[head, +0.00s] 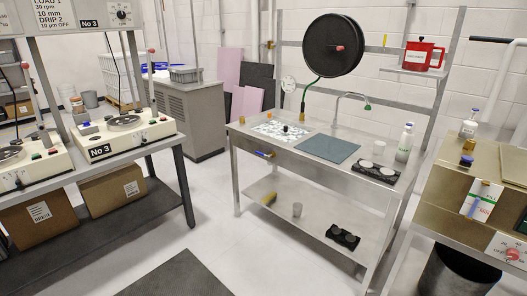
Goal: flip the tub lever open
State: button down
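A steel wash bench (300,170) stands in the middle of the head view. A small blue-handled part (264,154) sticks out from its front edge at the left. It may be the tub lever, but it is too small to tell, and I cannot tell its position. A curved tap (352,96) with a green tip rises at the back of the bench. A brass-coloured box-like unit (450,185) stands at the right, with a labelled panel and a red knob (512,255) at its lower right. My gripper is not in view.
A bottle (405,143) and a black tray (376,173) stand on the bench, with a large black hose reel (333,46) above. Polishing machines (122,130) stand on the left table. The floor (230,240) before the bench is clear except for a dark mat (175,277).

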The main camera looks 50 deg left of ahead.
aim_at(262, 154)
jog(key=j+u, duration=0.2)
jog(key=u, duration=0.15)
jog(key=j+u, duration=0.2)
jog(key=u, duration=0.2)
jog(key=i+j+u, duration=0.1)
jog(key=u, duration=0.25)
jog(key=j+u, duration=0.1)
jog(key=u, duration=0.7)
jog(key=i+l+u, duration=0.15)
jog(key=i, duration=0.3)
jog(key=i+l+u, duration=0.15)
jog(key=i+l, duration=0.25)
jog(key=i, duration=0.05)
